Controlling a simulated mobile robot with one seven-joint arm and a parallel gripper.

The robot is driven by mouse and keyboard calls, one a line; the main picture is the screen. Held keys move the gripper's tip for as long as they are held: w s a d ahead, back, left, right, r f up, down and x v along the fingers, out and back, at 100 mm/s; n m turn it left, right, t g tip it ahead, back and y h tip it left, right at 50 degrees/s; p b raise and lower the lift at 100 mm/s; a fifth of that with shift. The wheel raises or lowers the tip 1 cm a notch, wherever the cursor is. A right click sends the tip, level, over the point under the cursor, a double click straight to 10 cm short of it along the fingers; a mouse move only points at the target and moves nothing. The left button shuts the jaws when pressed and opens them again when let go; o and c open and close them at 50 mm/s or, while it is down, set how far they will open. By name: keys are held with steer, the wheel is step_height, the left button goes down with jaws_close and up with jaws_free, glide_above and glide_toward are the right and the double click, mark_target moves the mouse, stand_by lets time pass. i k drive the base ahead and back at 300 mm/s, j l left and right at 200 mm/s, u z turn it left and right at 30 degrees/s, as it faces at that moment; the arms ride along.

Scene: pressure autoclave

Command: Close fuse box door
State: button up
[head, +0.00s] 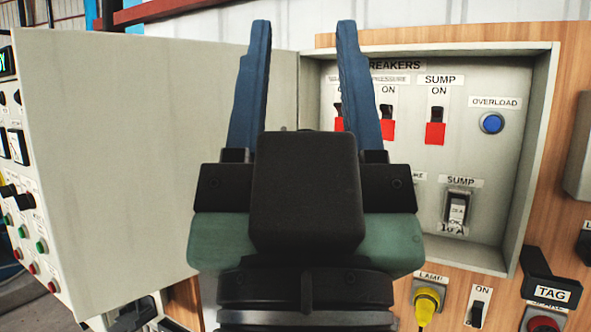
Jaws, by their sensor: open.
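The fuse box (545,120) is open on the wooden board, with its breakers showing inside. The fuse box door (120,150) looks to be the large plain grey panel on the left, swung out toward me from the box's left side. My gripper (304,35) is in the middle of the head view, with its two blue fingers apart and nothing between them. It overlaps the right part of the door and the left part of the box opening, and hides their lower join. I see no clear contact with the door, and cannot judge the depth gap.
A control panel (22,190) with several knobs and buttons stands at the far left, beside the door's outer edge. Below the box are a yellow lamp plug (427,302), a switch (478,306) and a black tag holder (550,285). Breakers with red parts sit inside the box.

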mark_target(121, 128)
steer(key=j+z, duration=0.15)
steer(key=z, duration=1.55)
steer(key=k+j, duration=0.15)
steer(key=j, duration=0.25)
steer(key=k+j+z, duration=0.1)
steer(key=j, duration=0.25)
steer(key=k+j, duration=0.2)
steer(key=j, duration=0.15)
steer(key=k+j+z, duration=0.1)
steer(key=j, duration=0.3)
steer(key=k+j, duration=0.2)
steer(key=j, duration=0.15)
steer(key=k+j, duration=0.2)
steer(key=j, duration=0.2)
steer(key=k+j, duration=0.15)
steer(key=j, duration=0.2)
steer(key=k+j, duration=0.2)
steer(key=j, duration=0.2)
steer(key=k+j, duration=0.2)
steer(key=j, duration=0.15)
steer(key=k+j, duration=0.2)
steer(key=j, duration=0.2)
steer(key=j+u, duration=0.3)
steer(key=i+l, duration=0.05)
steer(key=l, duration=0.05)
